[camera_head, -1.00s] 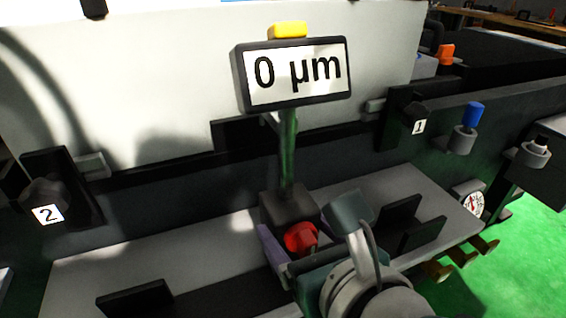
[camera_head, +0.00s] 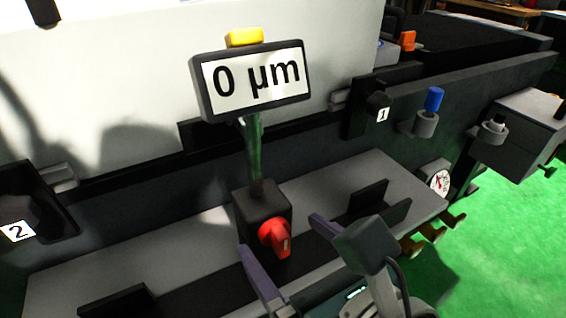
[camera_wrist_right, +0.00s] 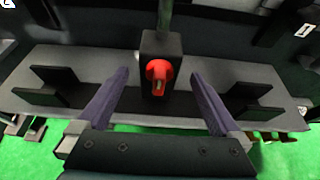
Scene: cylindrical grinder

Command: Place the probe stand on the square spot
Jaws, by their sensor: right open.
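The probe stand has a black block base (camera_head: 262,206) with a red knob (camera_head: 274,238), a thin post and a display reading "0 µm" (camera_head: 255,80) with a yellow top. It stands upright on the grey machine table (camera_head: 330,182). In the right wrist view its base (camera_wrist_right: 161,48) lies ahead, centred between my fingers. My right gripper (camera_head: 280,234) is open and empty, with purple fingers spread in front of the base, apart from it as far as I can tell. I cannot make out the square spot. My left gripper is not in view.
Black upright brackets stand on the table at the right (camera_head: 369,196) and at the front left (camera_head: 118,300). Number plates 1 (camera_head: 382,115) and 2 (camera_head: 17,232) mark the machine's sides. A dial gauge (camera_head: 439,181) sits at the table's right end. Green floor lies to the right.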

